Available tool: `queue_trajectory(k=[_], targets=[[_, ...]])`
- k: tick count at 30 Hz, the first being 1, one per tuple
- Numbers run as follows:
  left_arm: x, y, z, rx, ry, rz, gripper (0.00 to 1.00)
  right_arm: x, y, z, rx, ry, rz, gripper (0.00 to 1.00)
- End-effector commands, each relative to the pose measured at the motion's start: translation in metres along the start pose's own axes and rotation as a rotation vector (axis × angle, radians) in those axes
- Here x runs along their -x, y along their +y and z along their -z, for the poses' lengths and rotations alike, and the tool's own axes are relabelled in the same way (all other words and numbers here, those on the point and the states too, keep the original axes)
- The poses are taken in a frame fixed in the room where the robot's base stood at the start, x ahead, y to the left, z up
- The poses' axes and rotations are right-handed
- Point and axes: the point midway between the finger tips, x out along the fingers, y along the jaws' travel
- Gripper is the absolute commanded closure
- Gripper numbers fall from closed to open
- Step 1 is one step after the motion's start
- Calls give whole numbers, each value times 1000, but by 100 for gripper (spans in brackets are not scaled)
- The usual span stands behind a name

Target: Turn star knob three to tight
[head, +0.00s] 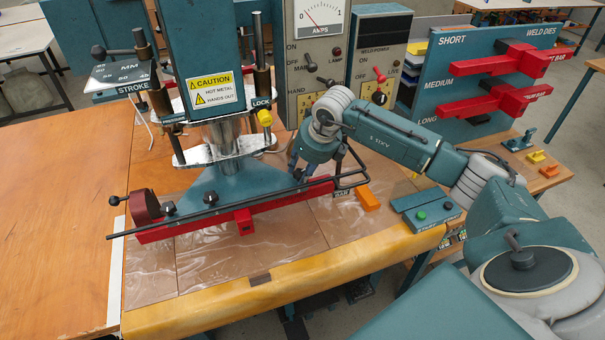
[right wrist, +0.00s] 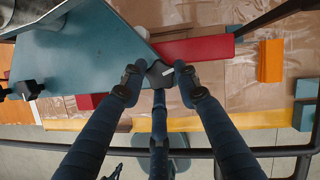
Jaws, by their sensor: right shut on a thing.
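My right gripper (head: 298,172) reaches down to the right end of the teal triangular die plate (head: 238,180). In the right wrist view its blue fingers (right wrist: 158,78) are shut on a dark star knob (right wrist: 160,73) at the plate's corner. Two other black star knobs, one at the left (head: 168,208) and one in the middle (head: 211,197), sit along the plate's lower edge. The plate is against a long red bar (head: 270,208). The held knob's tightness cannot be told. My left gripper is not in view.
An orange block (head: 368,198) and a teal button box (head: 425,210) lie to the right. The press with its caution sign (head: 209,90) stands behind. The clear-sheeted table front (head: 215,265) is free.

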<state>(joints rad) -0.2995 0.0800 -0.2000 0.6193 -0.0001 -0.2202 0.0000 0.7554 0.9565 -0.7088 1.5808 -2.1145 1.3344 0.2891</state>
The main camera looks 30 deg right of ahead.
Motion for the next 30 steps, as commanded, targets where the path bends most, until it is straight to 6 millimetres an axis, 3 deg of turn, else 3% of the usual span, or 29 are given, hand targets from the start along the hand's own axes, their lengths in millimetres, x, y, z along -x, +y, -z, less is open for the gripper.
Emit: queue_trajectory(k=[1, 30], targets=[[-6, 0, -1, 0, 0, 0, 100, 3, -2, -8, -41, -25, 22, 95], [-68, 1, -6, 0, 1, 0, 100, 2, 2, -9, -862, -18, 353, 95]])
